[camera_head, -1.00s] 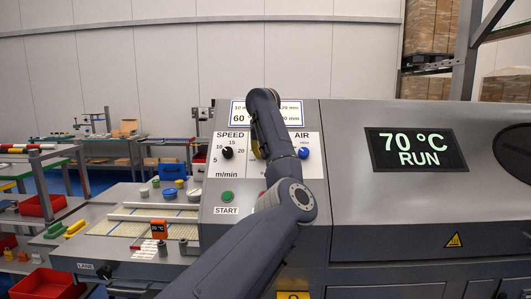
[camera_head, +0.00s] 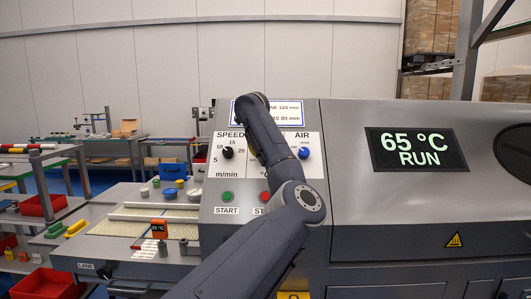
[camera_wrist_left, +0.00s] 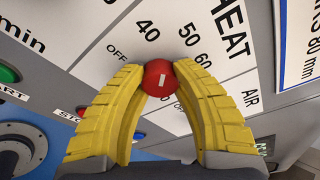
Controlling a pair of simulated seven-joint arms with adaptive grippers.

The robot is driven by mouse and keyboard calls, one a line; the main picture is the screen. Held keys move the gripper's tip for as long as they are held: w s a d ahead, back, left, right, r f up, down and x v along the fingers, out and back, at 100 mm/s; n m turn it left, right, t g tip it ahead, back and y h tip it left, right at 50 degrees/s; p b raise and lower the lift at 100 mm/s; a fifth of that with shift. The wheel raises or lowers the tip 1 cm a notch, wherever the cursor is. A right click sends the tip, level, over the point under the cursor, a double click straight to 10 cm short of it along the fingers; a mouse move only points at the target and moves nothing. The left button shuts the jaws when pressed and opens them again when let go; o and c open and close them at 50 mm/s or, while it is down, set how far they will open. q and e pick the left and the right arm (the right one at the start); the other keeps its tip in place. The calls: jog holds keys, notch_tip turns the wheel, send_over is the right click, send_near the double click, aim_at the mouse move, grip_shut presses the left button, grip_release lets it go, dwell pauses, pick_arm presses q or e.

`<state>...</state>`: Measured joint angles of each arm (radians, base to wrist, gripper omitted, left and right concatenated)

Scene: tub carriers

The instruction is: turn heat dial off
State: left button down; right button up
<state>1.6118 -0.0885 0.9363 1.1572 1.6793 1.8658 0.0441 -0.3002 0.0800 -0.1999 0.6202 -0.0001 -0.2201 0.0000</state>
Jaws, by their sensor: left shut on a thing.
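The red heat dial (camera_wrist_left: 160,84) shows in the left wrist view, on the white panel (camera_wrist_left: 105,55) printed HEAT, with OFF, 40, 50 and 60 around it. A short white line marks its face; which number it points to is unclear. My left gripper (camera_wrist_left: 158,72) has its two yellow fingers shut on the dial from both sides. In the head view my left arm hides the dial and the gripper. The screen (camera_head: 416,149) reads 65 °C RUN. My right gripper is not in view.
The black speed dial (camera_head: 227,152) and blue air dial (camera_head: 304,153) flank my arm. Below are the green start button (camera_head: 227,196) and a red button (camera_head: 265,196) close to my forearm. A conveyor lane (camera_head: 150,228) with small objects lies to the left.

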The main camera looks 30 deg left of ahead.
pick_arm(q)
jog(key=n+t, duration=0.1)
jog(key=n, duration=0.5)
jog(key=shift+s+r, duration=0.1)
jog(key=n, duration=0.3)
jog(key=n+y, duration=0.1)
jog(key=n, duration=0.3)
jog(key=shift+t, duration=0.3)
jog(key=c, duration=0.9)
grip_release()
jog(key=shift+f, duration=0.2)
jog(key=v, duration=1.2)
jog(key=shift+s+f, duration=0.1)
